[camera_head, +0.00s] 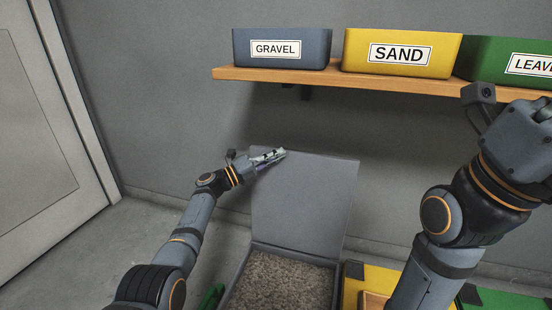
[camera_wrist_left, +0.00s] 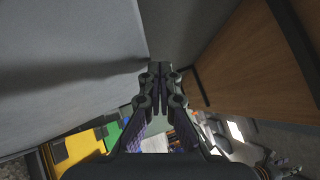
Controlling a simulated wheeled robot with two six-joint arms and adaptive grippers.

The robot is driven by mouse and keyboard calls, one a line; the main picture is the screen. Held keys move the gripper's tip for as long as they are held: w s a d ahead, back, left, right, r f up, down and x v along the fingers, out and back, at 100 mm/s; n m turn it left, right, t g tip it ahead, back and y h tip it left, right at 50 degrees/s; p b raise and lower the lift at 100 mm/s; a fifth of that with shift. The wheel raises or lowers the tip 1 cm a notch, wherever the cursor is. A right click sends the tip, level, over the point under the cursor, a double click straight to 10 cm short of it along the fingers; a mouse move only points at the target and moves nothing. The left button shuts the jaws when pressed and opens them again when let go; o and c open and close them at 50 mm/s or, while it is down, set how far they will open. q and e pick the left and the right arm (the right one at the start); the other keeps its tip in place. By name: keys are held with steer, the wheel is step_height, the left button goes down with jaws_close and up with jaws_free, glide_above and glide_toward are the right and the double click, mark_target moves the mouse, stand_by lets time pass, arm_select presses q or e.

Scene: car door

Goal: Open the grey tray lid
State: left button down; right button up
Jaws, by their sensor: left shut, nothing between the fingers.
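The grey tray (camera_head: 236,292) stands low by the wall, with grainy brownish gravel inside. Its flat grey lid (camera_head: 300,200) stands raised at the back of the tray, close to upright, in front of the wall. My left gripper (camera_head: 280,153) is shut and empty at the lid's upper left corner; I cannot tell whether it touches the lid. In the left wrist view, the shut fingertips (camera_wrist_left: 159,68) show beside a large pale grey surface that looks like the lid (camera_wrist_left: 70,60). My right arm comes in at the right; its fingers are not visible.
A wooden shelf (camera_head: 290,81) above holds a blue-grey GRAVEL bin (camera_head: 295,62), a yellow SAND bin (camera_head: 400,72) and a green bin (camera_head: 495,75). A yellow tray (camera_head: 352,272) stands right of the grey one. A pale door (camera_head: 45,120) is at the left.

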arm_select(q)
steer(key=v, duration=1.2)
